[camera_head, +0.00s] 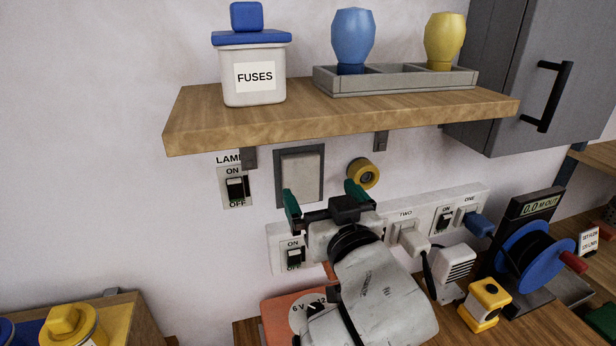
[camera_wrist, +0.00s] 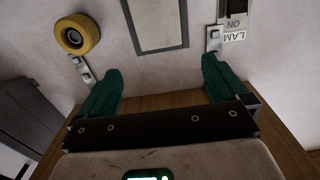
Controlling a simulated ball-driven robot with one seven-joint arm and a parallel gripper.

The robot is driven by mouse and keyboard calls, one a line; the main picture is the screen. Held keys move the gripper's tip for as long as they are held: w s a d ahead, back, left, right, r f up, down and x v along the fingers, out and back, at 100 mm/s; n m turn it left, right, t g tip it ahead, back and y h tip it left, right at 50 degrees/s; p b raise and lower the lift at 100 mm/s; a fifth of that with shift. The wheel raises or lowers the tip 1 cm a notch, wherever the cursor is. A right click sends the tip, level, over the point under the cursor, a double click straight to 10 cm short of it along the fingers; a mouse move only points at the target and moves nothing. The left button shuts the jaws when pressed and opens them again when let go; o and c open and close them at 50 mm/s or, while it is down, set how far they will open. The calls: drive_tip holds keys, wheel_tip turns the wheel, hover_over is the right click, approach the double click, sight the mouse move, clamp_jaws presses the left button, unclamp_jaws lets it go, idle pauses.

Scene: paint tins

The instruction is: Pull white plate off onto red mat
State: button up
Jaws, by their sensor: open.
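The white plate (camera_head: 301,174) sits flat on the wall in a dark grey frame, under the wooden shelf. It also shows in the wrist view (camera_wrist: 158,22), beyond the fingertips. My gripper (camera_head: 323,198) has two green fingers and is open and empty. In the head view its fingers are near the plate's lower edge; in the wrist view (camera_wrist: 160,74) they stand apart on either side with bare wall between them. I cannot make out a clear red mat; an orange-red item with a 6 V dial (camera_head: 281,314) is partly hidden by my arm.
The wooden shelf (camera_head: 340,122) overhangs the plate, with brackets below. A lamp switch (camera_head: 236,187) is left of the plate and a yellow roll (camera_head: 364,173) right. A socket strip (camera_head: 460,210) with plugs runs below. A blue reel (camera_head: 536,257) stands right.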

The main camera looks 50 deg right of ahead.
sight(302, 164)
drive_tip(key=b+x, duration=0.4)
drive_tip(key=x, duration=0.5)
drive_tip(key=shift+w+d, duration=0.35)
drive_tip(key=shift+w, duration=0.15)
drive_tip(key=shift+c, duration=0.3)
drive_tip(key=c, duration=1)
drive_tip(key=shift+s+a, duration=0.15)
drive_tip(key=shift+v, duration=1)
